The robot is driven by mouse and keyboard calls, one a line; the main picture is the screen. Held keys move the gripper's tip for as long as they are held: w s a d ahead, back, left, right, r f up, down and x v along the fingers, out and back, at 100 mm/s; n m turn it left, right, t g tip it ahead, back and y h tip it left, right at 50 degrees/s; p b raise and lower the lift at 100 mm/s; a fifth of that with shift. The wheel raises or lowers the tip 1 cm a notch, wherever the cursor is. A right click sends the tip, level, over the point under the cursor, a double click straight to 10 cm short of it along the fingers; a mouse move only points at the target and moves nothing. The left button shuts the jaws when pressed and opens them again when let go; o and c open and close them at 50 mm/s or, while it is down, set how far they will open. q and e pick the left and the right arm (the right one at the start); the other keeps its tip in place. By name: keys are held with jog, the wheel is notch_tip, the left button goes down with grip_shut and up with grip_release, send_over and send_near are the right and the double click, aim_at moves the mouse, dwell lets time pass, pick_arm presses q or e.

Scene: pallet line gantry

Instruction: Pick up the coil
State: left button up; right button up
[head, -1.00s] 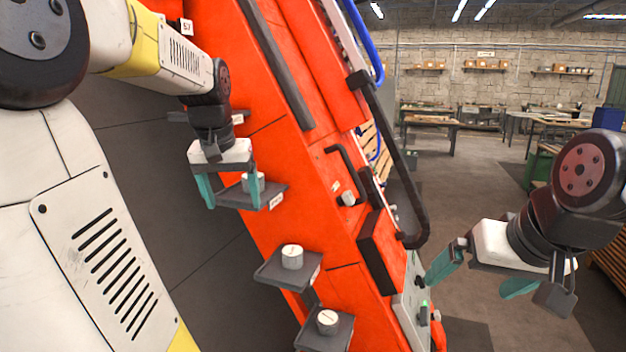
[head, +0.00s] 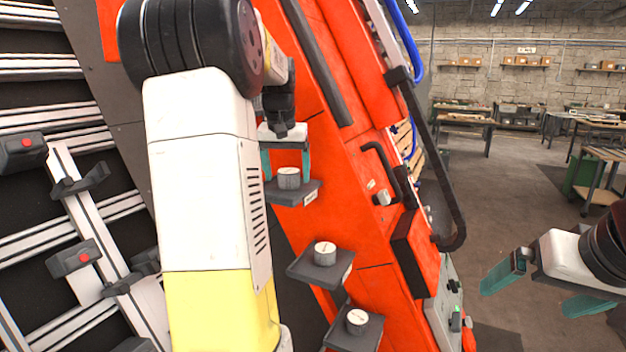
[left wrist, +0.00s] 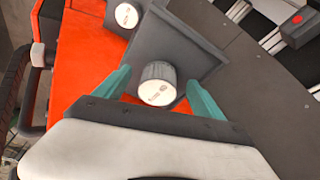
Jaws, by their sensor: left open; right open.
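Three pale grey cylinders with white faces stand on separate dark shelves on the orange machine, and which one is the task's coil is not marked. My left gripper (head: 286,168) is open at the uppermost coil (head: 289,179), which sits on its shelf (head: 285,196). In the left wrist view this coil (left wrist: 158,84) shows between the spread teal fingers, with gaps on both sides. The other cylinders stand on the middle shelf (head: 309,271) and the lowest shelf (head: 340,338). My right gripper (head: 528,296) is open and empty at the lower right, away from the shelves.
A rack with pale rails (head: 40,120) stands at the left. Open floor (head: 500,200) and workbenches lie behind on the right.

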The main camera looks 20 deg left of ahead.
pick_arm(q)
jog(key=shift+w+a, duration=0.2)
jog(key=shift+w, duration=0.65)
jog(key=shift+w+f, duration=0.25)
jog(key=shift+f, duration=0.35)
grip_shut()
jog(key=shift+r, duration=0.15)
